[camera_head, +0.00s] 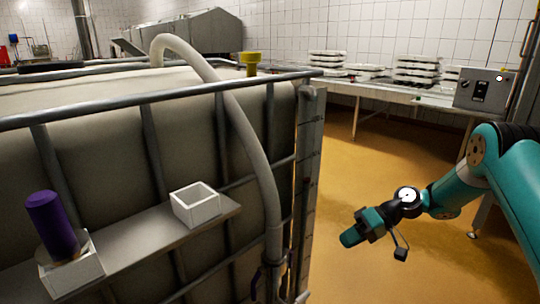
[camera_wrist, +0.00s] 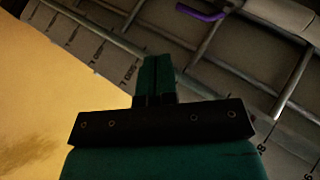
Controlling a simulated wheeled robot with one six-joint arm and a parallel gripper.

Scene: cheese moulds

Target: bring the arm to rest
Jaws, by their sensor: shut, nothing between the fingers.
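My gripper (camera_head: 350,237) is at the end of my teal arm, at the right of the head view. It hangs in free air over the yellow floor, to the right of the caged tank, and touches nothing that I can see. Its fingers are together with nothing between them. In the wrist view the shut fingers (camera_wrist: 156,80) point up the picture toward the tank's frame bars and a marked scale strip.
The big tank in a metal cage (camera_head: 180,105) fills the left. Its shelf (camera_head: 135,248) bears a white square mould (camera_head: 195,204) and a purple cylinder (camera_head: 52,225) in another white mould. A hose (camera_head: 250,130) hangs down the tank. A table (camera_head: 390,93) with stacked trays stands behind.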

